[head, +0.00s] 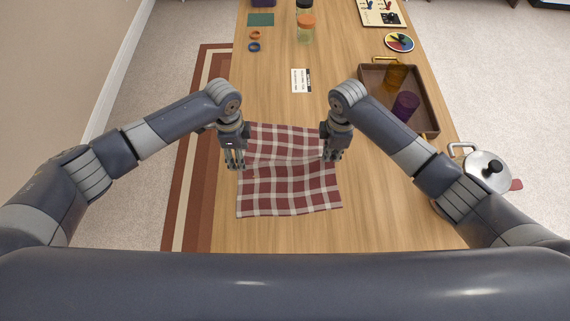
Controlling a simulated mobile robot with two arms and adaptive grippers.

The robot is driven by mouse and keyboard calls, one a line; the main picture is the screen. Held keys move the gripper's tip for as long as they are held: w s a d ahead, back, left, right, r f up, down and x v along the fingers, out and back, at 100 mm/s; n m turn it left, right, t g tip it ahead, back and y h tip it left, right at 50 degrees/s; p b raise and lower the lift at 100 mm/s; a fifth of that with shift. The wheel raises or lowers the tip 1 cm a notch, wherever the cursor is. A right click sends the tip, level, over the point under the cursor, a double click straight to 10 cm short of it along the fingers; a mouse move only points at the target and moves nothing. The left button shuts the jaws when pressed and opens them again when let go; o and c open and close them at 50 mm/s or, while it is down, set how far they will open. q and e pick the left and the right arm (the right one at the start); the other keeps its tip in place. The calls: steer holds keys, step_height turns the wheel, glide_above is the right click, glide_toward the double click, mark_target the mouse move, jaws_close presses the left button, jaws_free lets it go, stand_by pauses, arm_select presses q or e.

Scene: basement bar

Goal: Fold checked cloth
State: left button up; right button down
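The red, white and dark checked cloth (290,189) lies on the wooden table in front of me, spread out with a raised crease running across its middle. My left gripper (235,166) points down at the cloth's left edge, near one end of the crease. My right gripper (332,157) points down at its right edge, near the other end. The fingers of both are small in view, and I cannot tell whether they are shut on the cloth. The parts of the cloth's side edges behind the grippers are hidden.
A brown tray (428,133) with an orange cup (396,76) and a purple cup (405,106) stands at right. A lidded pot (485,172) is by the right edge. A white card (301,81) lies beyond the cloth; a jar (306,30) stands farther back.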

steer(key=c, duration=1.2)
jaws_free()
steer(key=shift+o, duration=0.2)
steer(key=o, duration=0.7)
arm_select(q)
step_height(320, 180, up, 6)
steer(key=p, duration=0.5)
steer(key=shift+p, duration=0.4)
arm_select(e)
step_height(320, 180, up, 6)
steer(key=shift+f, duration=0.25)
arm_select(q)
steer(key=shift+f, duration=0.1)
